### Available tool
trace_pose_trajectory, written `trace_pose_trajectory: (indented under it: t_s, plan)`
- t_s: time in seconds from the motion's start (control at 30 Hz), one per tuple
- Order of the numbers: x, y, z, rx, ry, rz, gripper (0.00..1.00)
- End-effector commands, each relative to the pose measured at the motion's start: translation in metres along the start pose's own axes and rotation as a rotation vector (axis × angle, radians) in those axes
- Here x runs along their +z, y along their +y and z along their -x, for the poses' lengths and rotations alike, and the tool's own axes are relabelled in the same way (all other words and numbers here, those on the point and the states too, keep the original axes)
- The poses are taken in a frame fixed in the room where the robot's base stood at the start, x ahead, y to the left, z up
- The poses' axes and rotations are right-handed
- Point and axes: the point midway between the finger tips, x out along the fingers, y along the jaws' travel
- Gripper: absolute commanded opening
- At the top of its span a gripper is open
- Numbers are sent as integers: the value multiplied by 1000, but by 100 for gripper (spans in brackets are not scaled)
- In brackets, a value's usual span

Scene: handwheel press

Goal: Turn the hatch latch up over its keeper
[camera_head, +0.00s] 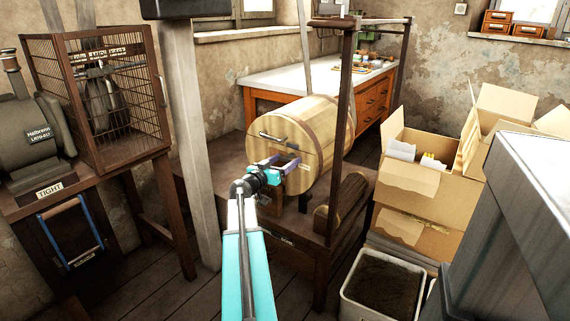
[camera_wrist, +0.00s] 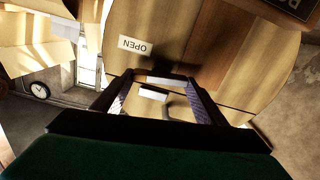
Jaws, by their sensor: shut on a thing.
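The wooden barrel (camera_head: 318,120) lies on its side on a low wooden stand, its round face with the hatch turned toward me. My gripper (camera_head: 286,163) is at the lower part of this face. In the wrist view my gripper (camera_wrist: 160,79) has its two purple-padded fingers apart, with the latch (camera_wrist: 166,81), a narrow bar, between the tips. The jaws are closed on it; its ends are partly hidden by the fingers. A curved dark piece (camera_wrist: 176,104) shows between the fingers, perhaps a handle or the keeper. An upside-down OPEN label (camera_wrist: 135,45) is on the wood.
Cardboard boxes (camera_head: 410,185) and a soil bin (camera_head: 383,290) crowd the right.

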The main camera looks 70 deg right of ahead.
Motion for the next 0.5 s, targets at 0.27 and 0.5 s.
trace_pose_trajectory:
  t_s: [0.27,0.5]
  plan:
    - [2,0,-1,3,0,197,43]
    - [2,-1,-1,3,-1,392,43]
